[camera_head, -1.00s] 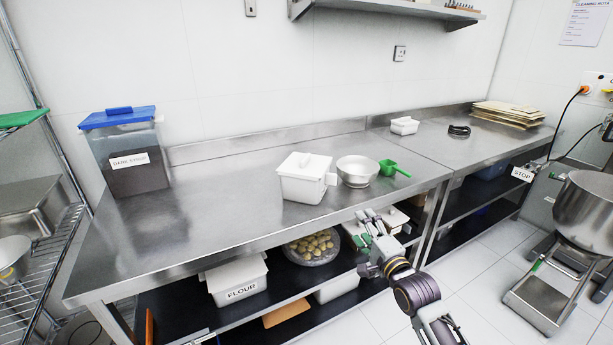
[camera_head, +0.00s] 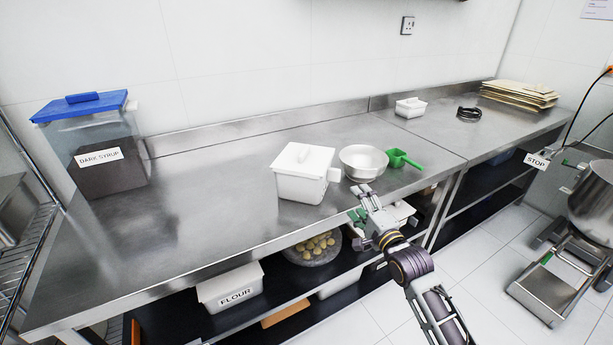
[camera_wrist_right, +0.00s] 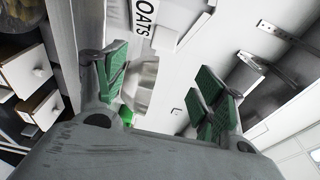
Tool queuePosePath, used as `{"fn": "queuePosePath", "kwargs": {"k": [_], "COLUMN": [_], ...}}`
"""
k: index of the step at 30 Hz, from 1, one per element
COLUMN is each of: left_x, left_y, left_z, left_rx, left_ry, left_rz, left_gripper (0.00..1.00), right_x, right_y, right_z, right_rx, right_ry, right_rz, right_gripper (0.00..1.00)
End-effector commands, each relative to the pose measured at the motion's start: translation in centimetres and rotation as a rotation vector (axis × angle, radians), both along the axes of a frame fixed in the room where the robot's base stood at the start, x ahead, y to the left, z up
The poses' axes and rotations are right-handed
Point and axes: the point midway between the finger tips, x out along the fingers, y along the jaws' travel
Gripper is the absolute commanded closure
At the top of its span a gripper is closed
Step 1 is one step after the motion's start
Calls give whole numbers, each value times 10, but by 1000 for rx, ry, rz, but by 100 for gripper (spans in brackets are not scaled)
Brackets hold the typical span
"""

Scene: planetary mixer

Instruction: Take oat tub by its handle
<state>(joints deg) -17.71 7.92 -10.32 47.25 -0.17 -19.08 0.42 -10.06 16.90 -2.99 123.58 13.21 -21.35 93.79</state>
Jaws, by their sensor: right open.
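The oat tub (camera_head: 298,190) is a white lidded box standing upright near the front edge of the steel table. My left gripper is not in view.
A metal bowl (camera_head: 363,164) and green scoop (camera_head: 402,159) stand close right of the tub. A dark syrup container (camera_head: 108,165) is far left. The lower shelf holds a flour tub (camera_head: 230,286). The table (camera_head: 205,215) left of the oat tub is clear.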

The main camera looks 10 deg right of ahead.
Motion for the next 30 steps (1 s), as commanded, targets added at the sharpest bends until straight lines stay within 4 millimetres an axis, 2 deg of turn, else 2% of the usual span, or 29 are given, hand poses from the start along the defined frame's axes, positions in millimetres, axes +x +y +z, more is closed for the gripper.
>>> {"fn": "queuePosePath", "kwargs": {"k": [14,30], "left_x": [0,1], "left_y": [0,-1], "left_z": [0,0], "left_rx": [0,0], "left_ry": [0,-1], "left_rz": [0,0], "left_gripper": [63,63], "right_x": [6,45], "right_y": [1,8], "right_z": [0,0], "right_rx": [0,-1], "right_ry": [0,0], "right_rz": [0,0], "right_gripper": [30,30]}}
